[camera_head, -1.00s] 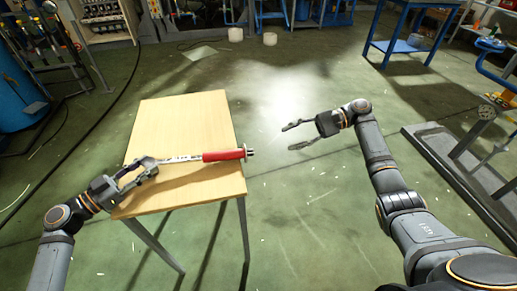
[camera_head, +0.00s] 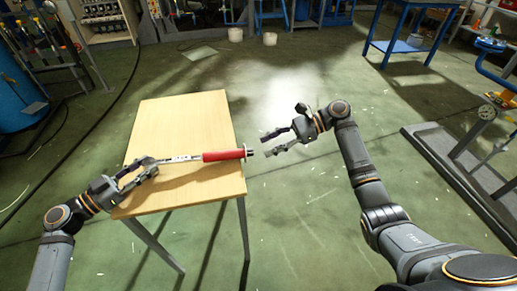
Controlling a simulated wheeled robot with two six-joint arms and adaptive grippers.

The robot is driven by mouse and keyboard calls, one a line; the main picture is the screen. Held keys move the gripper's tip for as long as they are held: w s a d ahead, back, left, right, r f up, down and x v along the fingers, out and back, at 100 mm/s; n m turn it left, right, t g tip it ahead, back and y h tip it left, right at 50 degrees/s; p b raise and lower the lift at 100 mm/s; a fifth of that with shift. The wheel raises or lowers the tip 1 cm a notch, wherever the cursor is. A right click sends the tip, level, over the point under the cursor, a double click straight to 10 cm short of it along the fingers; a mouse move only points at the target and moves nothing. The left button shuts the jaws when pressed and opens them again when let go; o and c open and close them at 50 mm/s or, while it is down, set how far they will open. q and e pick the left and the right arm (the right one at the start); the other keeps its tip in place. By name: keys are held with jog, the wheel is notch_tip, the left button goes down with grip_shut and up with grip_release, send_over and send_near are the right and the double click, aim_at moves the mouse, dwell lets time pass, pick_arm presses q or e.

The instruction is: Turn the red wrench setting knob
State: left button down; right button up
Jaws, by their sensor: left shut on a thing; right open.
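The red wrench (camera_head: 222,155) lies across the wooden table, its red handle reaching the table's right edge. Its setting knob (camera_head: 249,152) is a small dark end piece that sticks out just past that edge. My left gripper (camera_head: 153,165) is shut on the wrench's metal shaft at the left end. My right gripper (camera_head: 268,144) is open, its two fingers pointing left at the knob. The fingertips are just right of the knob, one a little above it and one about level with it. I cannot tell whether they touch it.
The small wooden table (camera_head: 184,113) has bare room behind and in front of the wrench. A metal frame (camera_head: 450,165) stands on the floor at the right. A blue table (camera_head: 400,46) is at the back right. The floor between is clear.

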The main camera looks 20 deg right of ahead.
aim_at(249, 152)
jog(key=x, duration=0.4)
jog(key=shift+a+f, duration=0.1)
grip_shut()
